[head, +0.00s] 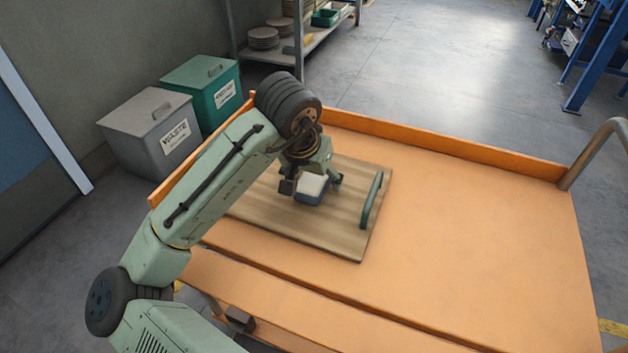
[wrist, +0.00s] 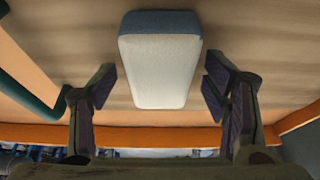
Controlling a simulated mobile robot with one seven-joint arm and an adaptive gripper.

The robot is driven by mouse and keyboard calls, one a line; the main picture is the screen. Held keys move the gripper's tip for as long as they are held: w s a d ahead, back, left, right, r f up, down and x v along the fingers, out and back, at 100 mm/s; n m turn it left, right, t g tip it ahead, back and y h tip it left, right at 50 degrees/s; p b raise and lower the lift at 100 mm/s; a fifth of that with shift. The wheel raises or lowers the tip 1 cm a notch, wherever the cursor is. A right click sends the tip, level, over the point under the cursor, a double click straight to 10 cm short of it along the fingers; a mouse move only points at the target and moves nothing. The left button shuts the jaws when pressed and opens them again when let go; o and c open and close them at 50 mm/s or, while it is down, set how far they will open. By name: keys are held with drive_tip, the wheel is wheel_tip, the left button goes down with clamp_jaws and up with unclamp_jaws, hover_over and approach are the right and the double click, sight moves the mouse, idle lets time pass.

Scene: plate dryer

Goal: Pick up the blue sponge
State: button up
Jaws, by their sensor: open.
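The blue sponge (head: 312,189) lies on a wooden board with a green handle, in the head view. Its top is pale and its side is blue. In the wrist view the sponge (wrist: 160,62) is upper centre, between and beyond my open fingers. My gripper (head: 312,184) is directly over the sponge in the head view, with one finger to each side. In the wrist view my gripper (wrist: 160,90) shows a gap between each finger and the sponge. Part of the sponge is hidden by my gripper in the head view.
The wooden board (head: 340,235) rests on an orange cart top (head: 470,240) with raised edges. The green handle (head: 372,200) stands up right of the sponge. Grey (head: 155,135) and green (head: 205,90) bins stand behind at the left. The cart's right side is clear.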

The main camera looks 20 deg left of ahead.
drive_tip(key=shift+f, duration=0.2)
idle(0.4)
drive_tip(key=shift+s+d+f, duration=0.1)
drive_tip(key=c, duration=1)
drive_tip(key=shift+c, duration=0.2)
